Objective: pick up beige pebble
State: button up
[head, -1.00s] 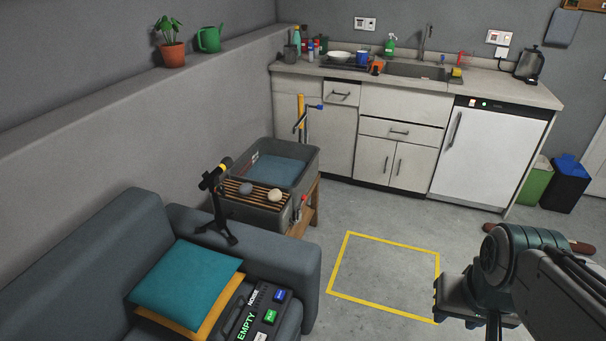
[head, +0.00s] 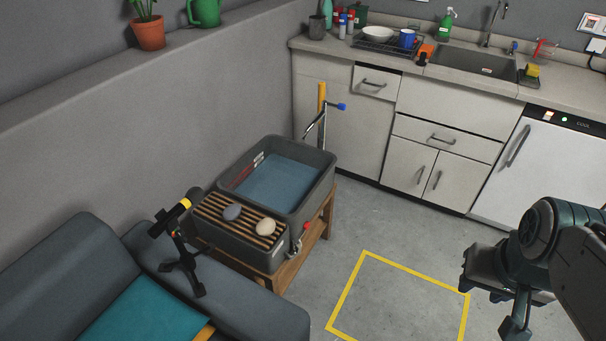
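The beige pebble (head: 266,227) is a smooth, rounded stone. It lies on the slatted wooden rack (head: 211,206) of a grey tub, right of a grey pebble (head: 232,212). The two pebbles are apart. My gripper (head: 512,318) is at the lower right, over the floor and well to the right of the pebble. Its fingers are partly hidden by my arm and small in view, so its opening is not clear. It is not near either pebble.
The tub's deep basin (head: 322,178) holds blue water behind the rack, with a tap (head: 318,122) at its back. A black stand (head: 183,258) with a yellow band rises just left of the rack. A grey sofa (head: 75,258) is in front. The yellow-outlined floor square (head: 345,290) is clear.

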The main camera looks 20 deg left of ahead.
aim_at(266, 226)
jog(key=i, duration=2.75)
jog(key=u, duration=3.95)
jog(key=i, duration=0.5)
jog(key=z, duration=0.05)
